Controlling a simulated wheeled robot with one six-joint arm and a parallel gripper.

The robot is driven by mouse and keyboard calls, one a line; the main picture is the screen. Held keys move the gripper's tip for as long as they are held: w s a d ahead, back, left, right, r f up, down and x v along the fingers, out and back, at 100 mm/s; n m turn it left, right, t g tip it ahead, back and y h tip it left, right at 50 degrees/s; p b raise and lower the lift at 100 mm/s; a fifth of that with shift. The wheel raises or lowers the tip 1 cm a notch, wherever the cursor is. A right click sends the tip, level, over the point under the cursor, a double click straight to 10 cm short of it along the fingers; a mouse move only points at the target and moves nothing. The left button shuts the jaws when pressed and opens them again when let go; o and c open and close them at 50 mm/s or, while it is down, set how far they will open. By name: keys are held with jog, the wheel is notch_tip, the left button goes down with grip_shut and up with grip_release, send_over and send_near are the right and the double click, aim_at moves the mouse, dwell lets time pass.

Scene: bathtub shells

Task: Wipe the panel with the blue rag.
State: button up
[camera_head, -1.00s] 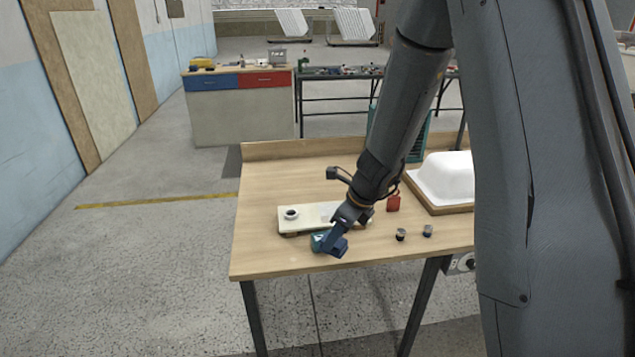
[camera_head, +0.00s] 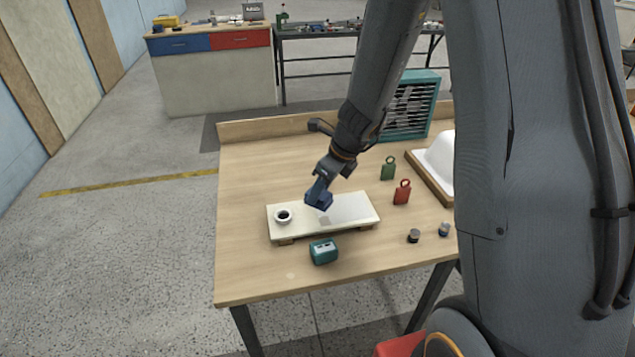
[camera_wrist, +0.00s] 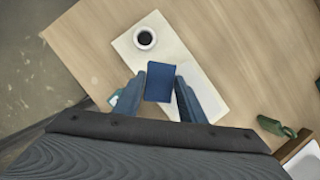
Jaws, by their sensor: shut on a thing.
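The blue rag (camera_wrist: 160,83) is a folded block held between the two fingers of my gripper (camera_wrist: 162,92) in the wrist view. In the head view my gripper (camera_head: 321,188) is shut on the rag (camera_head: 319,198), over the middle of the panel. I cannot tell whether the rag touches the panel.
A white cup with dark inside (camera_head: 283,216) stands on the panel's left end. A teal box (camera_head: 323,251) sits in front of the panel. A white shell (camera_head: 440,160) stands further right.

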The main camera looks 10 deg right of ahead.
aim_at(320, 204)
jog(key=shift+a+f+b, duration=0.1)
jog(key=shift+f+b, duration=3.35)
jog(key=shift+b, duration=0.4)
jog(key=shift+f+b, duration=0.4)
jog(key=shift+f, duration=0.2)
jog(key=shift+d+r, duration=0.15)
jog(key=shift+d, duration=1)
jog(key=shift+c, duration=0.5)
jog(key=shift+d+f, duration=0.2)
jog(key=shift+d, duration=0.65)
jog(key=a, duration=0.4)
jog(key=shift+s+r, duration=0.1)
jog(key=shift+a+r+p, duration=0.1)
jog(key=shift+r+p, duration=0.15)
jog(key=shift+p, duration=0.35)
notch_tip(320, 204, up, 2)
jog(key=shift+p, duration=0.35)
jog(key=shift+s+r+p, duration=0.1)
jog(key=shift+r+p, duration=0.15)
jog(key=shift+p, duration=0.1)
notch_tip(320, 204, up, 5)
jog(key=p, duration=0.6)
jog(key=shift+r, duration=0.15)
